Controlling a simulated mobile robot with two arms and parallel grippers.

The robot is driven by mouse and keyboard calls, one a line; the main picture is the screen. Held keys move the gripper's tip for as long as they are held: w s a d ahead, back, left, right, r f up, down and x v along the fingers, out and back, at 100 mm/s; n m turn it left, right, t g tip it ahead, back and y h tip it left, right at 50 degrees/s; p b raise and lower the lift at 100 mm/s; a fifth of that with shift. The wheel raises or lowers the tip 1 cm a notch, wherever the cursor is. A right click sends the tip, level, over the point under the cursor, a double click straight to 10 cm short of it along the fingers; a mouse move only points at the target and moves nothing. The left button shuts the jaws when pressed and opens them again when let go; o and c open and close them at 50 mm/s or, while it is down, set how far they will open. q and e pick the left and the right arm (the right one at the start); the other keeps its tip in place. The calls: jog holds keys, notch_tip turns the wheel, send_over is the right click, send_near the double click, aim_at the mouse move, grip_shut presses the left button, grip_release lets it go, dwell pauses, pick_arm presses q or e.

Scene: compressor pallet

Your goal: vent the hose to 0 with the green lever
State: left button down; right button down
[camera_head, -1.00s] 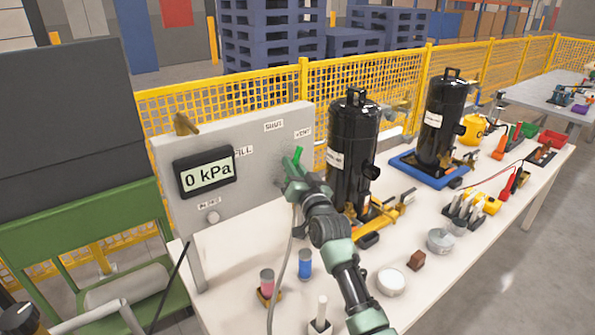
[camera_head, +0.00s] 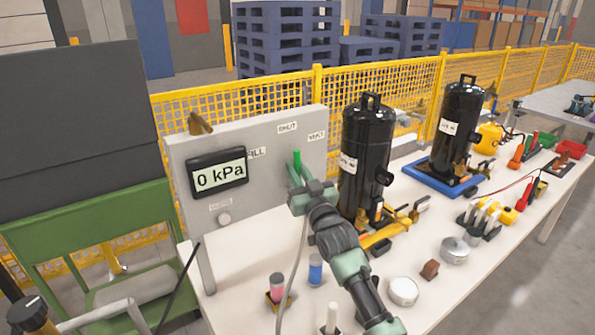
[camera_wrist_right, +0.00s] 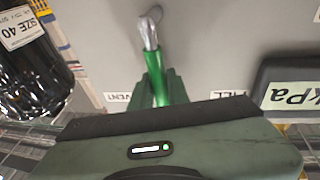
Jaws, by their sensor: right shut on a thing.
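The green lever (camera_head: 297,158) stands near upright on the grey gauge panel (camera_head: 178,160), below the SHUT label (camera_head: 287,128) and left of the VENT label (camera_head: 316,135). My right gripper (camera_head: 299,180) is shut on the lever. In the right wrist view the lever (camera_wrist_right: 158,70) runs from its metal pivot into my fingers (camera_wrist_right: 165,90), between the VENT label (camera_wrist_right: 117,97) and the upside-down FILL label (camera_wrist_right: 228,94). The display (camera_head: 219,176) reads 0 kPa. A grey hose (camera_head: 303,245) hangs below the gripper. My left gripper is out of view.
A black compressor (camera_head: 365,155) stands close right of the panel, with a second (camera_head: 459,125) on a blue tray farther back. Pink (camera_head: 277,284) and blue (camera_head: 315,268) cylinders stand in front on the white table. A yellow mesh fence (camera_head: 400,80) runs behind.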

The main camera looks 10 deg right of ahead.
jog(key=shift+f, duration=0.25)
jog(key=c, duration=1.6)
grip_release()
jog(key=shift+o, duration=1.2)
jog(key=shift+r, duration=0.15)
jog(key=b+v, duration=0.1)
jog(key=v, duration=0.7)
